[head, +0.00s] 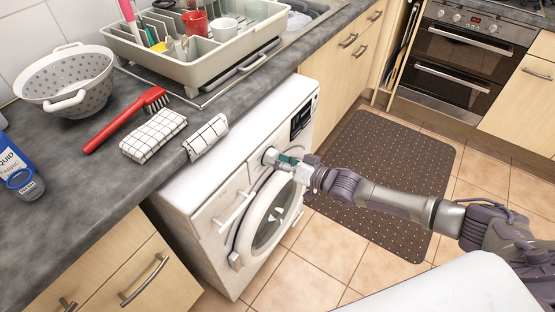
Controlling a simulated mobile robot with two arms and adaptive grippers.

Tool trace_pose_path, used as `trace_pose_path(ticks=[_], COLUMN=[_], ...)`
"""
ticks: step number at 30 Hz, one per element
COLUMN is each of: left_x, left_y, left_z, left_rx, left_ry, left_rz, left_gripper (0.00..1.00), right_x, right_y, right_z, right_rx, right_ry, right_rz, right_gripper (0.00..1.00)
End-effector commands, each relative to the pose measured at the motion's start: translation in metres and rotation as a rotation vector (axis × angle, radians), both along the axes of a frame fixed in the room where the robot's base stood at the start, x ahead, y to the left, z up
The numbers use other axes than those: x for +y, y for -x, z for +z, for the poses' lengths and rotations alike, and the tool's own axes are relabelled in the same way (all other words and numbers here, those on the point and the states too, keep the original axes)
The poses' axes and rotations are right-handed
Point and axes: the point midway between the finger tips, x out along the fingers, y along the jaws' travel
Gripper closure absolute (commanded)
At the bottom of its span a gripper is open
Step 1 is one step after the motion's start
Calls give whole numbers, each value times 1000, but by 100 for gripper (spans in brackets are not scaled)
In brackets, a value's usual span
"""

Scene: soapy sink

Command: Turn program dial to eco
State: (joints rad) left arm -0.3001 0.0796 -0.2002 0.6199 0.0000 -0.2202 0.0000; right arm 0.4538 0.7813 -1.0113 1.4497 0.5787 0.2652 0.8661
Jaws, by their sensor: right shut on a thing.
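The white washing machine (205,203) stands under the counter, left of centre. Its program dial (268,155) is on the upper front, above the round door (265,222). A small dark display (301,117) is on the same panel to the right of the dial. My right gripper (280,158) reaches in from the right and is shut on the dial. Its fingers cover part of the dial, so its pointer and the eco mark cannot be read. The door looks closed. My left gripper is not in view.
The counter (60,220) holds a colander (67,75), a red brush (125,118), checked cloths (153,135), a blue bottle (20,170) and a dish rack (190,50). A dark mat (385,170) lies on the tiled floor. An oven (465,55) stands at the back right.

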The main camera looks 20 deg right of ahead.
Motion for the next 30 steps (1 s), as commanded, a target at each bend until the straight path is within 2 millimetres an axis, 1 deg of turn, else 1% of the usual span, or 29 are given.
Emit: trace_pose_path(ticks=[4, 5, 6, 9, 17, 20, 23, 26, 30], left_x=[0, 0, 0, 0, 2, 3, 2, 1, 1], left_y=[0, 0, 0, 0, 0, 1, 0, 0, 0], left_z=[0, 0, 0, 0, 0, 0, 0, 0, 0], left_rx=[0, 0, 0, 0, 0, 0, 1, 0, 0], left_ry=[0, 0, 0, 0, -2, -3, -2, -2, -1], left_rz=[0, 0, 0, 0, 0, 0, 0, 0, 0], left_gripper=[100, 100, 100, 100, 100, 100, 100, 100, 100], right_x=[0, 0, 0, 0, 0, -3, -10, -22, -40], right_y=[0, 0, 0, 0, 0, 3, 12, 27, 52], right_z=[0, 0, 0, 0, 0, 0, 0, 3, 7], right_rx=[0, 0, 0, 0, -1, 0, 3, 4, 3], right_ry=[2, 2, 2, 2, 2, 2, 2, 4, 5], right_rz=[0, 0, 0, 0, 0, 0, 0, -1, 0], right_gripper=[81, 42, 35, 21, 21, 21, 21, 21, 21])
